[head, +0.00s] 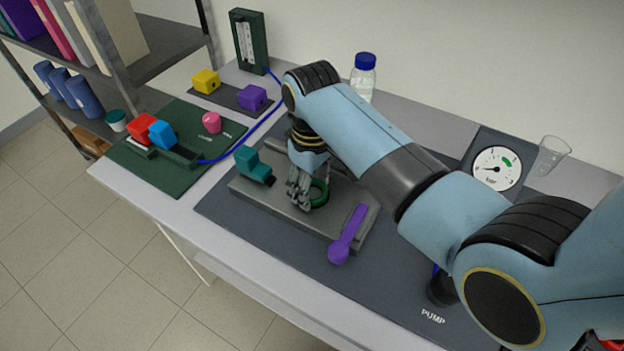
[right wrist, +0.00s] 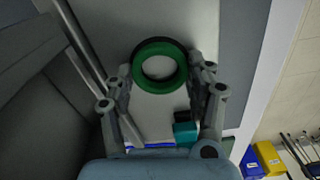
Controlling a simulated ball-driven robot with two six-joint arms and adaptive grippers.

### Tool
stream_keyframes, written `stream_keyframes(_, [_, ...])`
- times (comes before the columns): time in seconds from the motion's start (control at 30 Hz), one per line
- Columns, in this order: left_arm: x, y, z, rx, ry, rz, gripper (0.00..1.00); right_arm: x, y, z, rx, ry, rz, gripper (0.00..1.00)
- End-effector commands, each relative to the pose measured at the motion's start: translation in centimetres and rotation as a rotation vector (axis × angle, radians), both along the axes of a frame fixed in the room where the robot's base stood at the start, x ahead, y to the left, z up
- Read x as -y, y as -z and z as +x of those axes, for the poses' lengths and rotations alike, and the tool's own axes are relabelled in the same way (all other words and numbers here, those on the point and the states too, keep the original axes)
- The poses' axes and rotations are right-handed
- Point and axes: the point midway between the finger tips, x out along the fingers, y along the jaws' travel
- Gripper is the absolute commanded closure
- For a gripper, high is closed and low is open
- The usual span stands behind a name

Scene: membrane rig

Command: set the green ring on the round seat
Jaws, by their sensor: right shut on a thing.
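The green ring (head: 325,191) is at the fingers of my right gripper (head: 309,196), over the grey metal plate (head: 265,204) of the rig. In the right wrist view the ring (right wrist: 160,46) sits between the fingertips of my right gripper (right wrist: 160,78), which is shut on it. A dark rim shows just behind the ring there; I cannot tell whether it is shadow or the seat. The round seat cannot be made out, and the gripper and ring cover part of the plate. My left gripper is not in view.
A teal block (head: 253,165) stands left of the gripper, and a purple lever (head: 347,236) lies to its right. A green tray (head: 130,165) with coloured blocks is at left. A bottle (head: 363,79), a gauge (head: 496,168) and a glass beaker (head: 550,156) stand farther back.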

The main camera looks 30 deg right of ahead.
Motion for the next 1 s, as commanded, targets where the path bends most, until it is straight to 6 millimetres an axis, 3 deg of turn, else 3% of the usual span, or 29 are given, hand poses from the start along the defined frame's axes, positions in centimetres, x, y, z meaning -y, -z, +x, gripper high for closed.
stream_keyframes(0.63, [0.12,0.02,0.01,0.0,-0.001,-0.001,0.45,0.01,0.24,0.01,0.0,0.0,0.0,0.65])
stream_keyframes(0.67, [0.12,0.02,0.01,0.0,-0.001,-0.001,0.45,0.01,0.23,0.03,0.0,0.0,0.0,0.43])
stream_keyframes(0.8, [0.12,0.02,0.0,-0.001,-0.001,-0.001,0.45,0.01,0.23,0.03,0.0,0.0,0.0,0.25])
stream_keyframes(0.87, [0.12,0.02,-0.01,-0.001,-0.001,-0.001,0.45,0.01,0.23,0.01,0.0,0.0,0.0,0.19])
stream_keyframes(1.0, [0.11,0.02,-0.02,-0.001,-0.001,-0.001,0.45,0.01,0.24,0.01,0.0,0.0,0.0,0.19])
